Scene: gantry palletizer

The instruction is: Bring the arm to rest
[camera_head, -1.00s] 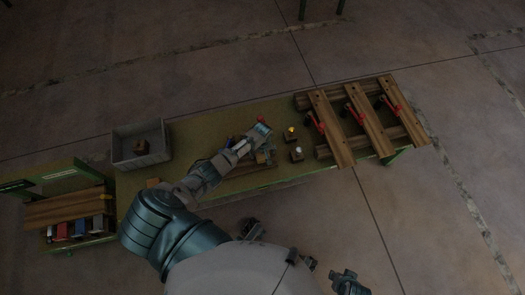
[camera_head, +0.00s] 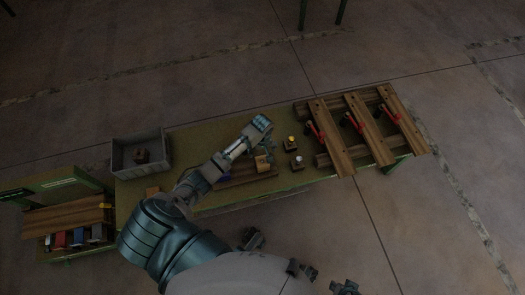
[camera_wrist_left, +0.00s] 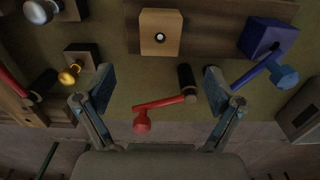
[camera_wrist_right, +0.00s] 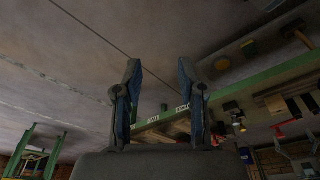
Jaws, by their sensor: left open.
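My left arm reaches from the lower left over the bench in the head view, and its gripper (camera_head: 262,124) is above the far side of the bench. In the left wrist view the left gripper (camera_wrist_left: 158,82) has its fingers wide apart with nothing held. A red crank handle (camera_wrist_left: 160,103) with a black grip shows below, between the fingers, apart from them. A light wooden block (camera_wrist_left: 160,32) with a hole lies ahead, and a blue block (camera_wrist_left: 268,38) with a blue handle (camera_wrist_left: 283,76) is to the right. My right gripper (camera_wrist_right: 158,75) is open and empty, away from the bench.
A grey bin (camera_head: 140,145) holding a dark block stands at the bench's left. Wooden beams with red-handled clamps (camera_head: 352,121) are at the right. Gold-knob (camera_head: 291,142) and silver-knob (camera_head: 297,162) blocks stand between.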

